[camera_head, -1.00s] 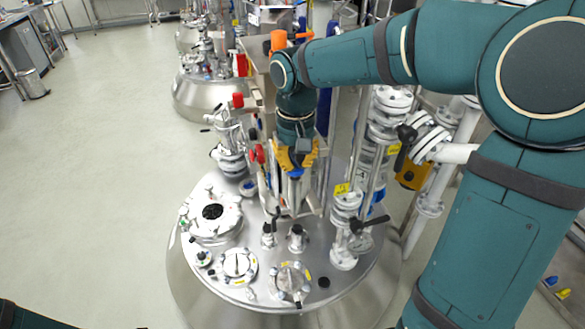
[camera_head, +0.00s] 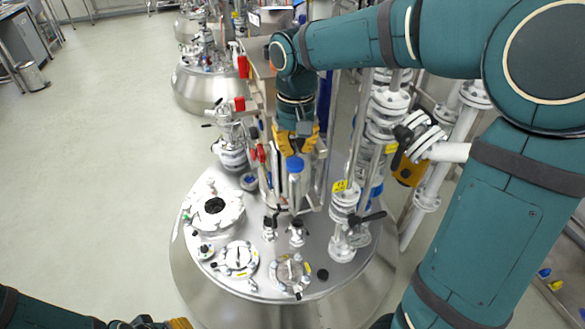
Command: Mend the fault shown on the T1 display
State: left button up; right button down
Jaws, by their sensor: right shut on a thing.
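My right gripper (camera_head: 297,140), with yellow-orange fingers, points down above the back part of a steel reactor vessel (camera_head: 330,285). It is shut on a slim object with a blue top (camera_head: 295,164), which hangs upright below the fingers; its lower part blends with the fittings behind. My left gripper (camera_head: 165,323) shows only in part at the bottom edge, too cut off to read its fingers. The vessel lid carries a round port with a dark centre (camera_head: 214,206) at left and two round flanged covers (camera_head: 238,259) at the front. I cannot make out a T1 display.
Flanged pipes with a black-handled valve (camera_head: 372,217) stand at the lid's right side. Fittings with red handles (camera_head: 241,104) stand at the back left. A further vessel (camera_head: 200,90) is behind. Open floor (camera_head: 90,150) lies to the left.

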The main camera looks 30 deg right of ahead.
aim_at(295, 162)
jog(key=shift+f, duration=0.15)
jog(key=shift+f+b, duration=1.9)
jog(key=shift+f, duration=0.75)
jog(key=shift+r, duration=0.2)
jog(key=shift+r+p, duration=2.4)
jog(key=shift+r, duration=0.25)
jog(key=shift+f, duration=0.15)
